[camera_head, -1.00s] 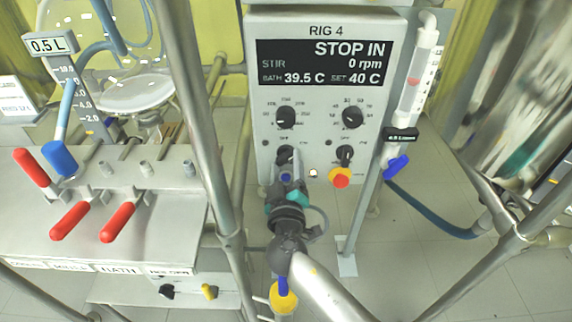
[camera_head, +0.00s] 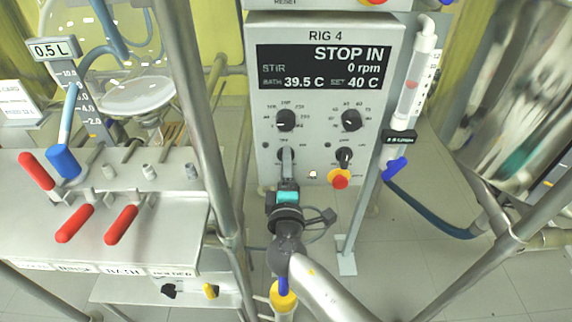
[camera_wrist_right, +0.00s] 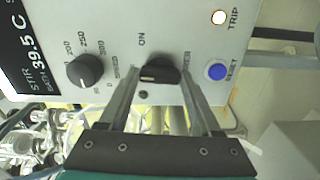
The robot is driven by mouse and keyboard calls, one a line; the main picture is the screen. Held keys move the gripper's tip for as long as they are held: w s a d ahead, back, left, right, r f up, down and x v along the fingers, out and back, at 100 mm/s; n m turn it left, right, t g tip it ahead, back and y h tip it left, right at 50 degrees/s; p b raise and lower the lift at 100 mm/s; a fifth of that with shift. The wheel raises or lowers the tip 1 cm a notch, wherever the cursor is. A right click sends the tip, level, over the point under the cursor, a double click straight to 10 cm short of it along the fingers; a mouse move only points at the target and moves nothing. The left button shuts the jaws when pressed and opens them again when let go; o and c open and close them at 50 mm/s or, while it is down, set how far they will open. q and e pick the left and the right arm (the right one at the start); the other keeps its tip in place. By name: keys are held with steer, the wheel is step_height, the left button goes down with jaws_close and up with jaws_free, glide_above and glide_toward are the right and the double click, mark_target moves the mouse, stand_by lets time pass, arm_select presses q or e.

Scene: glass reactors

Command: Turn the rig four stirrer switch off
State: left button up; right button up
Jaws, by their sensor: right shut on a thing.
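The RIG 4 panel (camera_head: 322,50) faces me in the head view; its display reads STOP IN, STIR 0 rpm, BATH 39.5 C, SET 40 C. The stirrer switch is the black lower-left knob, mostly hidden behind my gripper there. In the wrist view the switch (camera_wrist_right: 158,70) sits between the two fingers, with an ON label beside it and a light mark on the knob. My right gripper (camera_head: 286,158) is shut on the switch; the fingers also show in the wrist view (camera_wrist_right: 160,76). I cannot tell the switch's exact setting. My left gripper is not in view.
Two dials (camera_head: 318,120) sit above the switch. Another black knob (camera_head: 344,155) and a red-and-yellow button (camera_head: 340,178) are right of it. A blue RESET button (camera_wrist_right: 216,72) is close to one finger. Metal posts (camera_head: 205,120) stand left and right of the panel.

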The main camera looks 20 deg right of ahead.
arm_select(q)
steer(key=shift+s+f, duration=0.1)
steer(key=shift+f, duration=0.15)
arm_select(e)
steer(key=shift+n, duration=0.4)
steer(key=o, duration=1.2)
steer(key=shift+o, duration=0.9)
arm_select(q)
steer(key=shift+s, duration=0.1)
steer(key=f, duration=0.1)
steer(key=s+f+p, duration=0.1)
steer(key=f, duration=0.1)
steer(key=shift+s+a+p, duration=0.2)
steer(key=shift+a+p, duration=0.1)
steer(key=shift+p, duration=0.05)
arm_select(e)
steer(key=v, duration=1.5)
